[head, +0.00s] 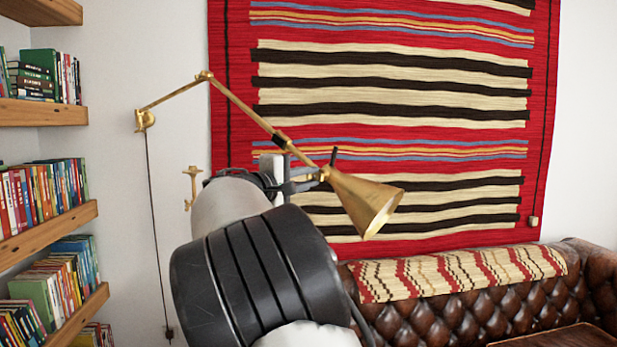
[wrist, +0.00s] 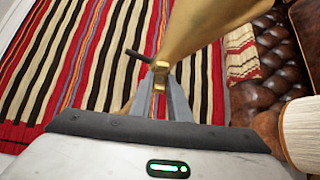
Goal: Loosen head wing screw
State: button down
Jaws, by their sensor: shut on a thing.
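A brass wall lamp with a jointed arm (head: 242,105) reaches out from the left wall to a cone-shaped brass head (head: 365,200). My gripper (head: 318,178) is at the neck of the head, where the arm meets it. In the wrist view my gripper (wrist: 160,82) has its two grey fingers shut on a small brass piece, the wing screw (wrist: 160,75), just below the lamp head (wrist: 205,30). A thin dark rod (wrist: 138,56) sticks out beside the fingertips. The screw is mostly hidden by the fingers in the head view.
A brown leather sofa (head: 440,325) with a striped throw (head: 455,272) stands below right. A red striped rug (head: 390,80) hangs on the wall behind the lamp. Bookshelves (head: 45,113) are at the left. A brass wall fitting (head: 191,186) is left of my arm.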

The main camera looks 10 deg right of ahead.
dwell(0.4)
jog(key=c, duration=1.7)
grip_release()
jog(key=shift+o, duration=0.2)
jog(key=v, duration=1.7)
jog(key=shift+b, duration=0.35)
jog(key=shift+s+a+r, duration=0.1)
jog(key=shift+s+a, duration=0.05)
